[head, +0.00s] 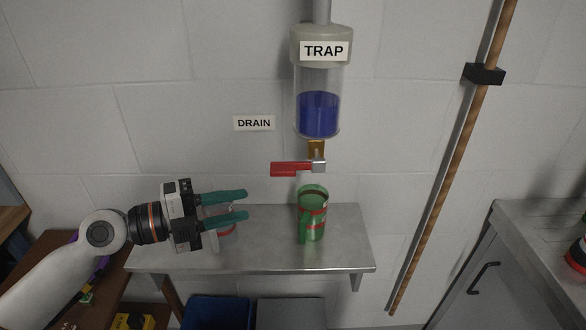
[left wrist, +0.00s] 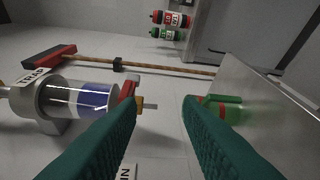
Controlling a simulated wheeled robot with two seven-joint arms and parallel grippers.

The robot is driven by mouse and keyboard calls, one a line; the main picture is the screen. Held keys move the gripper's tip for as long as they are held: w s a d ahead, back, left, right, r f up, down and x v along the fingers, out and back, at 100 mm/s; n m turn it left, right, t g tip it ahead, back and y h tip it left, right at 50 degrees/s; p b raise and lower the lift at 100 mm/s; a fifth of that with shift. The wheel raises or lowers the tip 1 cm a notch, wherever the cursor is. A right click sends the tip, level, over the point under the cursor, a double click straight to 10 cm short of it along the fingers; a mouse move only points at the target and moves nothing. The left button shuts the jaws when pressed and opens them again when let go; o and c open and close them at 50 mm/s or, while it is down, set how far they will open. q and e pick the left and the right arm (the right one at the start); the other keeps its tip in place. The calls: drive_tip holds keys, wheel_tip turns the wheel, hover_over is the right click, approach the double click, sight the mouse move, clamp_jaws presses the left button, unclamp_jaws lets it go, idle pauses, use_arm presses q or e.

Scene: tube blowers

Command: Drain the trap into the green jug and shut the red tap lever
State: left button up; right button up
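The trap (head: 318,85) is a clear cylinder on the wall, partly filled with blue liquid; it also shows in the left wrist view (left wrist: 85,98). Below it, the red tap lever (head: 290,169) points left, roughly horizontal; its red part shows in the left wrist view (left wrist: 129,86). The green jug (head: 313,213) stands upright on the metal shelf (head: 345,243) under the outlet; the left wrist view shows it partly hidden behind a finger (left wrist: 232,108). My left gripper (head: 246,205) is open and empty, left of the jug and below the lever. My right gripper is not in view.
A round object with red on it stands on the shelf behind my left gripper, mostly hidden. A blue bin (head: 218,312) is below the shelf. A broom handle (head: 455,150) leans at the right, near a grey cabinet (head: 520,260). A DRAIN label (head: 254,123) is on the wall.

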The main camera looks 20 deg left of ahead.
sight(296, 167)
use_arm(q)
drive_tip(key=shift+m+t+h, duration=0.3)
drive_tip(key=shift+m+t, duration=0.2)
drive_tip(key=shift+m, duration=0.1)
drive_tip(key=w+d+r+p, duration=0.1)
drive_tip(key=w+d+p, duration=0.1)
drive_tip(key=p, duration=0.1)
drive_tip(key=w+d+r+p, duration=0.1)
drive_tip(key=w+d+p, duration=0.2)
drive_tip(key=w+d+r+p, duration=0.2)
drive_tip(key=shift+w+d+r+p, duration=0.1)
drive_tip(key=shift+w+d+p, duration=0.2)
drive_tip(key=shift+w+p, duration=0.1)
drive_tip(key=shift+w+d, duration=0.25)
drive_tip(key=shift+d, duration=0.2)
drive_tip(key=shift+f, duration=0.25)
clamp_jaws()
